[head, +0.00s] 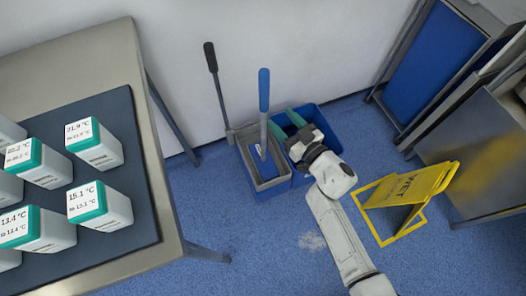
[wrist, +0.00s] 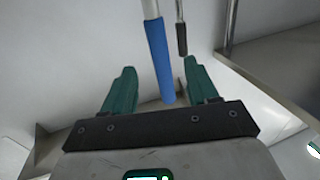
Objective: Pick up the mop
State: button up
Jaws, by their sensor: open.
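The mop (head: 264,92) stands upright in the bucket, with a blue grip on top of a grey shaft. My gripper (head: 287,124) is open, with green fingers, just right of the mop shaft and over the bucket. In the wrist view, the mop's blue grip (wrist: 160,60) appears between the two spread fingers of my gripper (wrist: 159,66). I cannot tell how deep between them it lies, and no grip on it shows. My wrist hides part of the bucket.
A black-handled lever (head: 211,57) rises left of the mop. A metal table (head: 70,60) with several green-lidded boxes stands at left. A yellow wet-floor sign (head: 410,190) stands right of my arm. Blue-panelled metal furniture (head: 430,60) is at right. The wall is close behind the bucket.

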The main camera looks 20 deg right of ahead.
aim_at(267, 103)
jog(key=b+x, duration=0.2)
jog(key=x, duration=0.7)
jog(key=shift+w+r+b, duration=0.15)
jog(key=shift+w+b, duration=0.1)
jog(key=shift+b, duration=0.15)
jog(key=shift+c, duration=0.2)
jog(key=shift+r, duration=0.1)
jog(key=c, duration=1)
jog(key=shift+o, duration=0.2)
